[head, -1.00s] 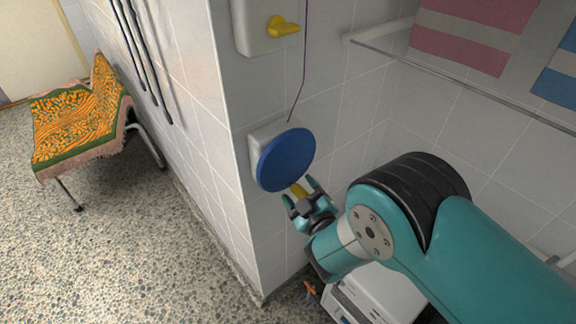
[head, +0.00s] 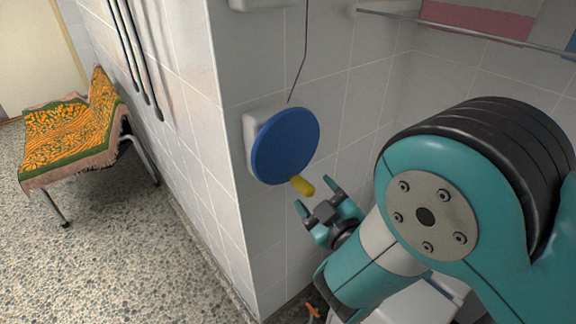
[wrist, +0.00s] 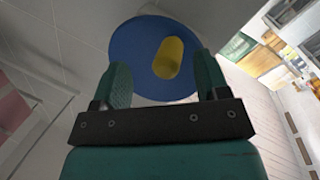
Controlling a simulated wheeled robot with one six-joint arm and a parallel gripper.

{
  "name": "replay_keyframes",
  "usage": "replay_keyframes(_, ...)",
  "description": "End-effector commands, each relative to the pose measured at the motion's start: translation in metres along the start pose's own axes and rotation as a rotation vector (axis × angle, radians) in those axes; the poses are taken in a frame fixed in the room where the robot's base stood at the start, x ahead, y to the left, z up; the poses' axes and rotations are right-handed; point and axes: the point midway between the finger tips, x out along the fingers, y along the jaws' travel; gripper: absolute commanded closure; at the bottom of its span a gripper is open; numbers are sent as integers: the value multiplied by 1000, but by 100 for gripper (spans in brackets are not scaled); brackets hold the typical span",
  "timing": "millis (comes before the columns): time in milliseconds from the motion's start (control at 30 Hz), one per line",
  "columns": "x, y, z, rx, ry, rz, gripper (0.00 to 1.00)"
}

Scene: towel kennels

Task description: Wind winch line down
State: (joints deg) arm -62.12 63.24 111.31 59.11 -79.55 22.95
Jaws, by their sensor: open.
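The winch is a blue round disc (head: 285,143) on a pale mount (head: 249,133) on the tiled wall. A yellow handle (head: 302,185) sticks out near the disc's lower edge. A thin dark line (head: 304,55) runs up the wall from the winch. My gripper (head: 318,197) is open and empty, just to the right of and below the handle, apart from it. In the wrist view the yellow handle (wrist: 168,57) shows ahead, between my open fingers (wrist: 164,83), with the blue disc (wrist: 126,48) behind it.
A chair with an orange and green patterned cover (head: 72,135) stands at the left. Dark hoses (head: 138,60) hang on the left wall. A metal rail (head: 465,32) with a pink and white towel (head: 480,18) is at upper right. The pebbled floor (head: 130,250) at left is clear.

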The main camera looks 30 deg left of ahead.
Motion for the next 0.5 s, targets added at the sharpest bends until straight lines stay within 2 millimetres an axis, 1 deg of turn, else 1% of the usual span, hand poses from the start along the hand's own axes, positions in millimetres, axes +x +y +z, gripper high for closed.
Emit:
replay_keyframes(33, -3, -3, 5, 1, 1, 1, 32)
replay_keyframes(267, -16, 0, 7, 1, 1, 1, 32)
replay_keyframes(500, -34, 5, 9, 2, 1, 3, 32)
